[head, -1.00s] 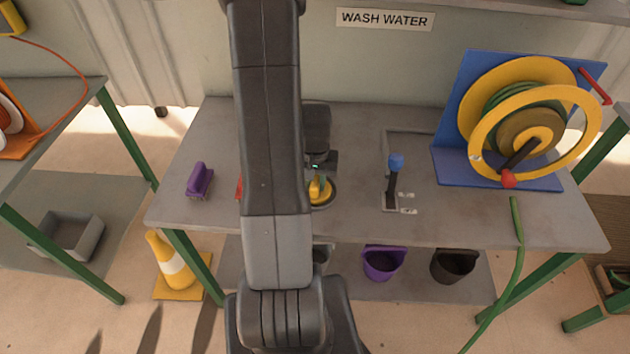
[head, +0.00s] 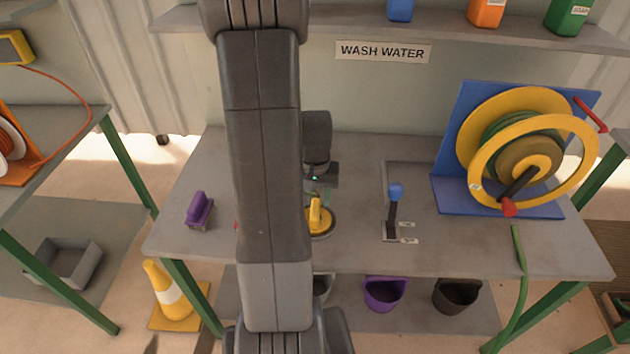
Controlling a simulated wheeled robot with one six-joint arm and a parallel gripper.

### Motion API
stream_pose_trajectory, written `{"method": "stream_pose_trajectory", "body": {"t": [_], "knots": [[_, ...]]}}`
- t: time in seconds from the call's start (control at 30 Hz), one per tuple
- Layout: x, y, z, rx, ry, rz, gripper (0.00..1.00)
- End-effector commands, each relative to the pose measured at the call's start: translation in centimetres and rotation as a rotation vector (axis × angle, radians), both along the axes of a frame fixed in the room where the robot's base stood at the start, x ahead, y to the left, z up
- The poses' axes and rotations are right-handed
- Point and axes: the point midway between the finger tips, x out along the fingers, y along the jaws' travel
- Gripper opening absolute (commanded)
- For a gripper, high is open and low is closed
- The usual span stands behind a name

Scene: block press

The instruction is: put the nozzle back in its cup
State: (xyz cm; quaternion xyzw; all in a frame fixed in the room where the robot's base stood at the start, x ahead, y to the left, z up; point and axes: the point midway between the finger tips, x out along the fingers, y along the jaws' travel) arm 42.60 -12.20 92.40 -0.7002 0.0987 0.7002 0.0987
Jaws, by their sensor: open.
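No nozzle can be told for certain. A green hose (head: 519,265) hangs over the bench's front edge at the right, and its lower end runs out of view. A grey cup (head: 323,287), a purple cup (head: 384,292) and a black cup (head: 457,293) are below the bench's front edge. The grey one is partly hidden by my arm. My gripper (head: 318,195) is open over the bench, just above and behind a yellow handle (head: 315,214) on a dark round base. Its fingers are small and hard to see, and contact cannot be told.
A blue-knobbed lever (head: 394,210) stands right of my gripper. A yellow hose reel (head: 515,150) on a blue stand fills the bench's right end. A purple brush (head: 199,210) lies at the left. A red thing (head: 236,226) is mostly hidden behind my arm. Bare bench lies between.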

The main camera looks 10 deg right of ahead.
Motion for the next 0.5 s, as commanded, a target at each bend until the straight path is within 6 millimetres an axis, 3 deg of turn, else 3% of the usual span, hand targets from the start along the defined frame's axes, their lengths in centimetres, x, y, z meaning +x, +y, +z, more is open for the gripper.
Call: {"method": "stream_pose_trajectory", "body": {"t": [0.2, 0.5], "knots": [[0.1, 0.0, 3.8, 0.0, -0.005, 0.0, 0.45], [0.0, 0.0, 6.0, 0.0, -0.001, 0.0, 0.45]]}}
